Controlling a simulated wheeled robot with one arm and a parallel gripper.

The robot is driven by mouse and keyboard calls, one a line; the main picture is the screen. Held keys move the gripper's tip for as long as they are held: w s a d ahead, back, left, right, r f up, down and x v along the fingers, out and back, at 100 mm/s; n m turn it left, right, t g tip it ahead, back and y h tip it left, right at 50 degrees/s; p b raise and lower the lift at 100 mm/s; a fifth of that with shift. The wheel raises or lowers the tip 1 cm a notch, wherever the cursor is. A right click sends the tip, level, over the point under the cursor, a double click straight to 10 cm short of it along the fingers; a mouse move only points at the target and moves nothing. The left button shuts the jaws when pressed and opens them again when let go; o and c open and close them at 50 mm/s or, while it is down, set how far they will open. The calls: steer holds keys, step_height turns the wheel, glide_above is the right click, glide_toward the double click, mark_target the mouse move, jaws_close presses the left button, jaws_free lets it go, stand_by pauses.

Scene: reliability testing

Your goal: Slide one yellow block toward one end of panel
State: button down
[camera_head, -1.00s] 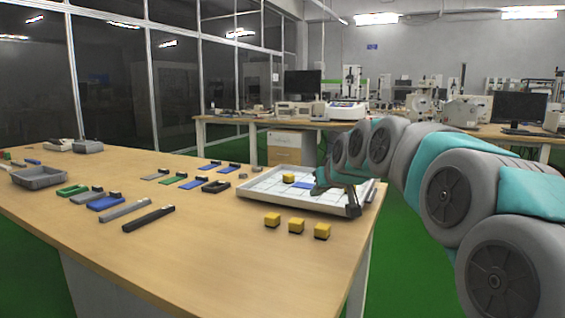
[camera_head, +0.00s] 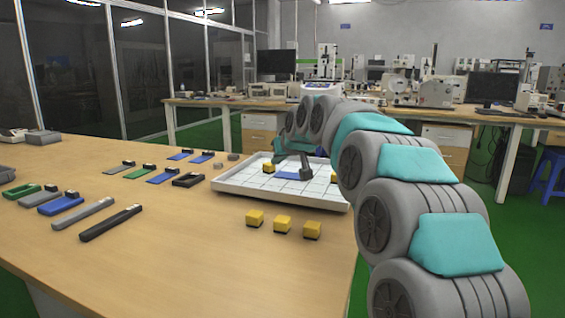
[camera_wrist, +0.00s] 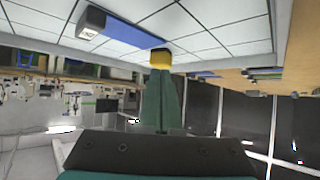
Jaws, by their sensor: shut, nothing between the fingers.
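A white gridded tray (camera_head: 230,186) stands on the table. A blue panel (camera_head: 288,176) lies in it; in the wrist view it is a long blue strip (camera_wrist: 128,35) with a dark block (camera_wrist: 90,22) at its left end. A yellow block (camera_wrist: 160,58) is at the strip's other end, and is also seen in the tray in the head view (camera_head: 268,169). My gripper (camera_wrist: 160,74) is shut and empty, its fingertips right at this yellow block; I cannot tell whether they touch.
Three yellow blocks (camera_head: 282,225) stand on the table in front of the tray. Another yellow patch (camera_head: 334,177) shows at my arm's edge. Blue, green, grey and black parts (camera_head: 84,213) lie to the left. The table's front middle is clear.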

mark_target(270, 163)
steer(key=shift+w+a, duration=0.3)
steer(key=shift+w, duration=0.5)
steer(key=shift+w+a, duration=0.3)
steer(key=shift+w, duration=0.55)
steer(key=shift+w+a, duration=0.3)
steer(key=shift+w, duration=0.5)
steer(key=shift+s+f, duration=0.1)
steer(key=shift+f, duration=0.7)
steer(key=shift+f, duration=0.1)
steer(key=shift+s+d, duration=0.1)
